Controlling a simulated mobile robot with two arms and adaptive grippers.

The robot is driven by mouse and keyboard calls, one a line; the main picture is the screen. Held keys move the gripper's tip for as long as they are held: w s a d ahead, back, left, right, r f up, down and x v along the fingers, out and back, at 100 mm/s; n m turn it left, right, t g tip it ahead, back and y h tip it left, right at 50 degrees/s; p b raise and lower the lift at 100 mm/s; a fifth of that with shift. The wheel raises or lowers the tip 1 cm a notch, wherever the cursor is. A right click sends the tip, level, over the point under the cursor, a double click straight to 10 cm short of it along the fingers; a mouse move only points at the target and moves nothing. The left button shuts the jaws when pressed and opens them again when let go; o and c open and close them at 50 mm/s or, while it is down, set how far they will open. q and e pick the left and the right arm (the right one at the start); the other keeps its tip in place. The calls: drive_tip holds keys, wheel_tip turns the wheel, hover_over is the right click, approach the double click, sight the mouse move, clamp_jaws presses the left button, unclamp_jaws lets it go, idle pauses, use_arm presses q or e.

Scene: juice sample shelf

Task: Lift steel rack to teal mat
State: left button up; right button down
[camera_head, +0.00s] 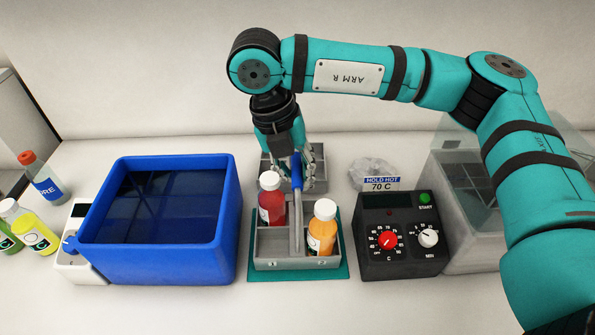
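The grey steel rack (265,245) is over the teal mat (342,262), whose edge shows at its front and right. I cannot tell whether the rack rests on the mat or is slightly above it. It holds a red bottle (271,203) and an orange bottle (322,230), both upright. A grey handle bar with a blue grip (297,172) runs along its middle. My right gripper (299,168) points down at the far end of the handle, around the blue grip. Its fingertips are partly hidden, so its closure is unclear. My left gripper is out of view.
A blue tub (228,235) of dark liquid stands left of the rack. A black control box (400,262) with dials stands close on the right, beside a grey bath (466,235) with a clear lid. Several bottles stand at far left. The front counter is clear.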

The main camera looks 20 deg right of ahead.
idle(0.4)
drive_tip(key=c, duration=1.3)
unclamp_jaws()
drive_tip(key=shift+f, duration=0.1)
